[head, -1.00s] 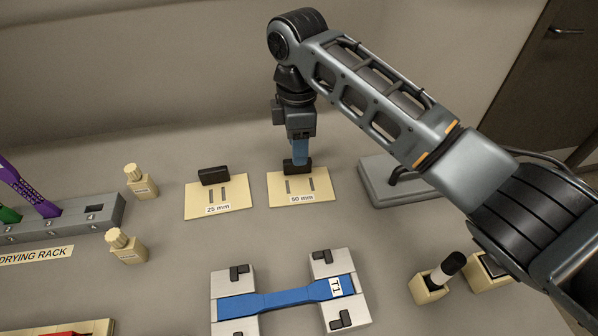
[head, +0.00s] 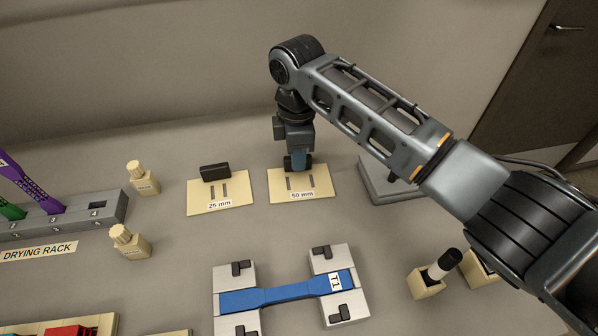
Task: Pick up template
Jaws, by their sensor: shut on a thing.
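The 50 mm template is a cream plate (head: 325,188) with two dark slots, a label and a black handle at its back edge. My gripper (head: 299,163) points down over that back edge and is shut on the handle, which it mostly hides. The plate appears flat at table level; I see no clear gap under it. The 25 mm template (head: 235,192) lies to its left, with its black handle (head: 214,172) standing free.
A blue specimen marked T1 (head: 290,291) lies across two grey blocks in front. A grey stand (head: 378,183) is close on the right. A black-capped marker (head: 441,264) stands at right.

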